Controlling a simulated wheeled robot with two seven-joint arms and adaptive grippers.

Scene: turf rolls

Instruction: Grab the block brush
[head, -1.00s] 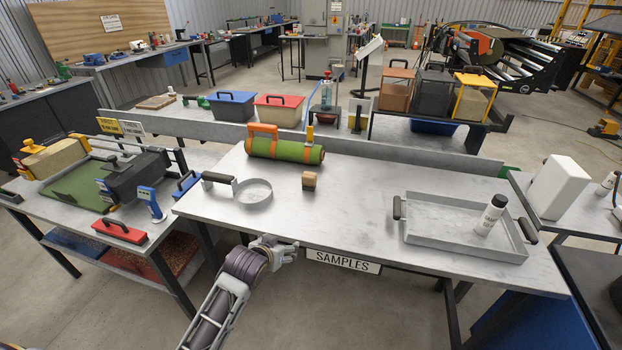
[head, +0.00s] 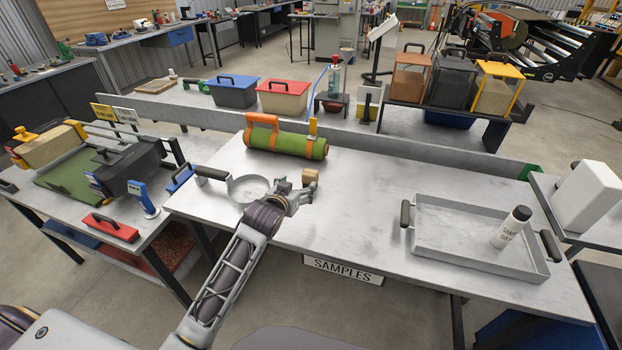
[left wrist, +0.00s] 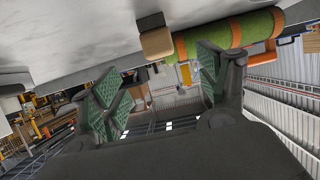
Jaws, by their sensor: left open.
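The block brush (head: 310,178) appears as a small tan block on the grey table, in front of the green roll. In the left wrist view the block brush (left wrist: 157,43) is tan with a dark part against the table surface, ahead of the fingers. My left gripper (head: 297,194) is over the table, just in front of and slightly left of the block. Its fingers (left wrist: 160,82) are spread apart with nothing between them. The gap to the block is hard to judge. My right gripper does not show.
A round pan (head: 247,188) lies left of the block, partly behind my gripper. A green roll with orange straps (head: 285,143) lies behind it. A grey tray (head: 465,250) with a white bottle (head: 511,228) stands at the right. The table's middle is clear.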

